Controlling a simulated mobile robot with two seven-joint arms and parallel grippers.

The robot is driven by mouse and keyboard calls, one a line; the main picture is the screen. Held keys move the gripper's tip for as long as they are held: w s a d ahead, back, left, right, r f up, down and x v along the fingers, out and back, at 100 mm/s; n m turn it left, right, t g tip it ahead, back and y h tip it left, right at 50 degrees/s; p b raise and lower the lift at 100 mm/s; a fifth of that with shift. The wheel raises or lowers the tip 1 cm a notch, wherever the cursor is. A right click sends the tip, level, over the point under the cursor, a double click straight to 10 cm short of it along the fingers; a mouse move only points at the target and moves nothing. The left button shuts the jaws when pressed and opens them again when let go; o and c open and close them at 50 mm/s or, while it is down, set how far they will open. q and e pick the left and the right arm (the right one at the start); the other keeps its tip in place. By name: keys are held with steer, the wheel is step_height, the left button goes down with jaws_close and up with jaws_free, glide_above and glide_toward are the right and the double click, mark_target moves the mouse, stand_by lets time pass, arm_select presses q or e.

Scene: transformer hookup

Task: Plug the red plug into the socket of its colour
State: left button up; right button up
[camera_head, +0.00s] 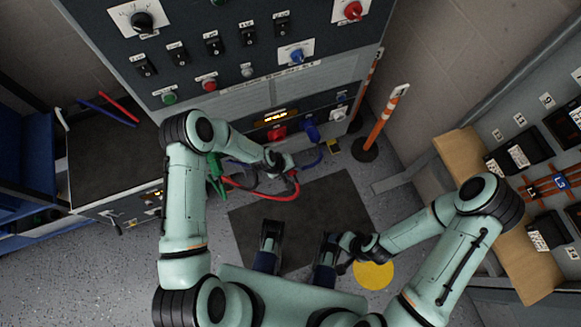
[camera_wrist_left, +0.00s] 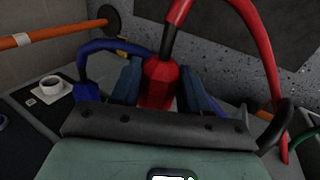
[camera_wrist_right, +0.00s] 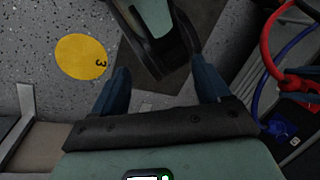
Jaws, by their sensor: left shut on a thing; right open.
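The red plug (camera_wrist_left: 160,82) is between the fingers of my left gripper (camera_wrist_left: 165,88) in the left wrist view, which is shut on it. Its red cable (camera_head: 268,194) loops below the gripper in the head view. My left gripper (camera_head: 290,173) is in front of the lower cabinet panel. A red socket (camera_head: 277,132) shows on that panel below a lit display, apart from the gripper. My right gripper (camera_wrist_right: 160,88) is open and empty, low over the floor. The plug's front end is hidden in the left wrist view.
A blue plug (camera_head: 311,132) with a blue cable is at the panel, right of the red socket. A green cable (camera_head: 216,172) hangs to the left. An orange-and-white post (camera_head: 379,124) stands right of the cabinet.

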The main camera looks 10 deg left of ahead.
arm_select(q)
steer(key=shift+w+a, duration=0.1)
steer(key=shift+w, duration=0.15)
steer(key=w+a+b, duration=0.2)
steer(key=w, duration=0.1)
steer(key=shift+w+a+b, duration=0.55)
steer(key=shift+w+b, duration=0.1)
steer(key=shift+w, duration=0.15)
arm_select(e)
steer(key=w+d+f+t, duration=0.1)
steer(key=w+d+f, duration=0.1)
steer(key=w, duration=0.3)
steer(key=shift+d+f+t+h, duration=0.2)
steer(key=shift+f+t+h, duration=0.2)
steer(key=shift+f, duration=0.45)
arm_select(q)
steer(key=shift+w+a+b, duration=0.5)
steer(key=shift+w+b, duration=0.1)
steer(key=shift+w, duration=0.15)
steer(key=shift+w+a+b, duration=0.5)
steer(key=shift+w+b, duration=0.05)
steer(key=shift+w, duration=0.15)
arm_select(e)
steer(key=shift+f, duration=1.45)
arm_select(q)
steer(key=o, duration=1.4)
steer(key=shift+r, duration=0.1)
arm_select(e)
steer(key=shift+r, duration=0.15)
